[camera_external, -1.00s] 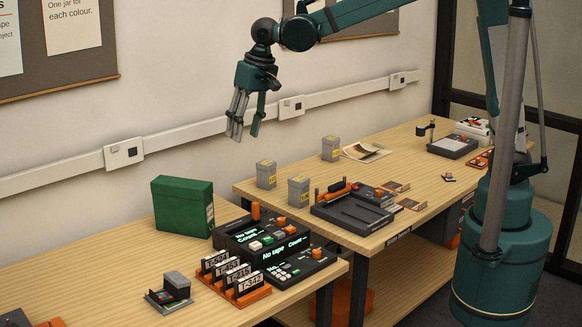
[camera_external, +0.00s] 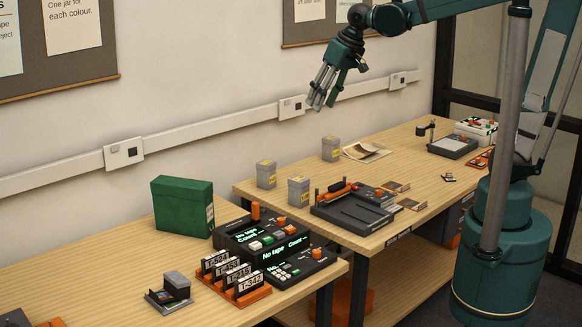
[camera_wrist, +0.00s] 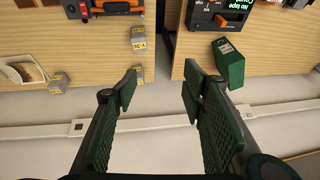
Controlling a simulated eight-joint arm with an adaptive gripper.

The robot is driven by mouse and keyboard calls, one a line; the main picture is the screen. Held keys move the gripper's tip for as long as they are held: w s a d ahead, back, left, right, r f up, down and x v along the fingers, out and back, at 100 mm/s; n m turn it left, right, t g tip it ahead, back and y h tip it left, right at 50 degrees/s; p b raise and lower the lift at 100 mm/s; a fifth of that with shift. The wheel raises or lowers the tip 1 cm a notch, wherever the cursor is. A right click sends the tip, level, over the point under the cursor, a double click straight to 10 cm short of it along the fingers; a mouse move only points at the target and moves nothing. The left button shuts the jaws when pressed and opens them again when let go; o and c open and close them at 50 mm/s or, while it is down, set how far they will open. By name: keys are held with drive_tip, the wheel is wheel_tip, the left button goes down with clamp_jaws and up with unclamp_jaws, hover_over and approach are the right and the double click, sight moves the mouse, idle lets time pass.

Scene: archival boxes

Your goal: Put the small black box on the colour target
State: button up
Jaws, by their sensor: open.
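A small dark box with a grey top (camera_external: 177,283) stands near the front of the left bench. A flat dark card with small coloured patches (camera_external: 158,298) lies against its left side; it looks like the colour target, but is too small to be sure. Another small dark piece (camera_external: 448,178) lies on the right bench. My gripper (camera_external: 318,106) is open and empty, high above the benches near the wall, well away from these items. In the wrist view its open fingers (camera_wrist: 160,82) frame bench edge and wall; neither the small dark box nor the card shows there.
A green box (camera_external: 184,206), a dark console (camera_external: 268,243) and a rack of labelled cards (camera_external: 235,277) stand on the left bench. A wall rail (camera_external: 225,124) runs behind.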

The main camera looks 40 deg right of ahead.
drive_tip(key=s+d+f+t, duration=0.1)
drive_tip(key=s+d+f, duration=0.2)
drive_tip(key=s+d, duration=0.5)
drive_tip(key=s+d+f+t+h, duration=0.1)
drive_tip(key=s+d+f, duration=0.2)
drive_tip(key=s+d, duration=0.5)
drive_tip(key=d, duration=0.4)
drive_tip(key=shift+s+d+t+h, duration=0.2)
drive_tip(key=shift+d+t+h, duration=0.1)
drive_tip(key=shift+d+t, duration=0.1)
